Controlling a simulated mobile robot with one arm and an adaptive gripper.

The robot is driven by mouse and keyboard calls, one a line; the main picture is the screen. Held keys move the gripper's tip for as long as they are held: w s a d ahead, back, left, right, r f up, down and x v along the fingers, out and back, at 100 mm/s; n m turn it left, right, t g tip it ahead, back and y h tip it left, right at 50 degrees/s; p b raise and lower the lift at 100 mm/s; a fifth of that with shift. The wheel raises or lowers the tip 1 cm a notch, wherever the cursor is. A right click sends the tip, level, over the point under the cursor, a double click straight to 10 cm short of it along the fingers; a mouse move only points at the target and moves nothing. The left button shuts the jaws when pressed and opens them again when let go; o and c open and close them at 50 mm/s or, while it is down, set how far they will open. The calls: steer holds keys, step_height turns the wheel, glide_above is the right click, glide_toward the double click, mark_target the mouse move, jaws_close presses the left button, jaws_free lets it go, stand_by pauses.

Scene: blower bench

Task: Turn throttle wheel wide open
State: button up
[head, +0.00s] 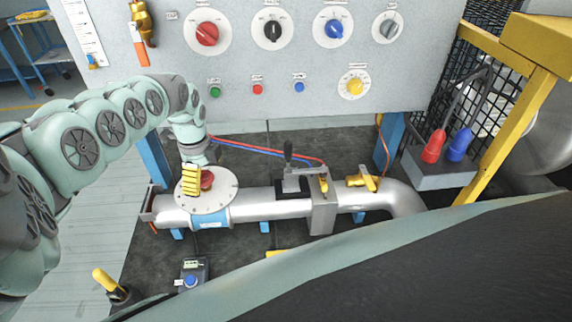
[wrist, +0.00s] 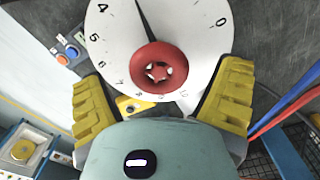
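The throttle wheel is a small red knob (head: 207,179) at the middle of a round white dial (head: 215,200) on the left part of the grey pipe. In the wrist view the red wheel (wrist: 158,68) sits on the white dial (wrist: 110,45), which shows the numbers 0, 4 and 5 and a thin black line running up from the wheel. My gripper (wrist: 160,85) is open, with one yellow finger on each side of the wheel and clear gaps between. In the head view my gripper (head: 191,180) is at the dial, partly in front of the wheel.
A grey panel (head: 300,80) with several knobs and buttons stands behind the pipe (head: 265,207). Red and blue hoses (head: 270,152) run behind. A blue-button box (head: 194,272) lies in front.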

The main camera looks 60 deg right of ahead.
steer(key=c, duration=1.2)
steer(key=shift+f+n, duration=0.1)
steer(key=shift+n, duration=0.2)
